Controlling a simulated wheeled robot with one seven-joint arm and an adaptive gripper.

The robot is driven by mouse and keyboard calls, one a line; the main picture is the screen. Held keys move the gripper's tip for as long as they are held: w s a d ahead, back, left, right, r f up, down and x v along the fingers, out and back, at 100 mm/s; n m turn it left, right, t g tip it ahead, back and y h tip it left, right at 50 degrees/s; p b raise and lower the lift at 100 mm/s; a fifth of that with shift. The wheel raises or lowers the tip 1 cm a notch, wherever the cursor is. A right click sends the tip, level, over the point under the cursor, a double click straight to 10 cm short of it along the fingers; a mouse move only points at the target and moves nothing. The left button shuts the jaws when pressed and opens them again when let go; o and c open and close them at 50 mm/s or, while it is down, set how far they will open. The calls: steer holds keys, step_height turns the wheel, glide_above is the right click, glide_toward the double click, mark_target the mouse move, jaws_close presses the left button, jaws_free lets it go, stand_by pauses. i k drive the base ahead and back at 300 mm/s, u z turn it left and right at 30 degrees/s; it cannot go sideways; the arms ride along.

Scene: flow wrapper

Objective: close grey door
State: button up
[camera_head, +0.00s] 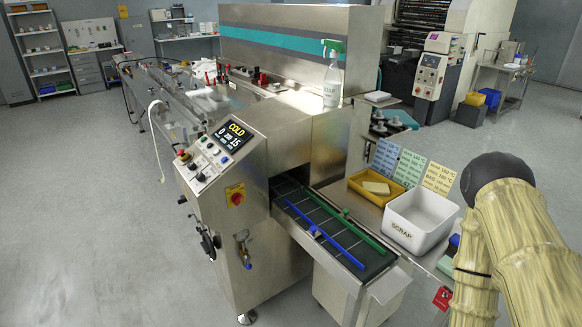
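A large steel flow wrapper (285,155) fills the middle of the view, with a tall housing that has a teal stripe. No separate grey door stands out clearly; I cannot tell which of its grey panels is the door, or whether one is open. The front cabinet (238,270) has grey metal faces, with a black handwheel (208,240) on its left side and a small valve-like fitting (243,245) on its front. My arm, in a tan ribbed cover, shows at the right edge. My gripper is not in view.
An outfeed belt (335,228) with blue and green rails juts toward me. A white scrap bin (420,220), a yellow tray (360,190) and sign cards (410,168) stand right of it. A spray bottle (333,80) stands on the machine. Open floor (90,220) lies at left.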

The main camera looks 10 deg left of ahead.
mark_target(394, 282)
steer(key=k, duration=1.1)
steer(key=z, duration=0.75)
steer(key=i, duration=0.75)
steer(key=u, duration=0.05)
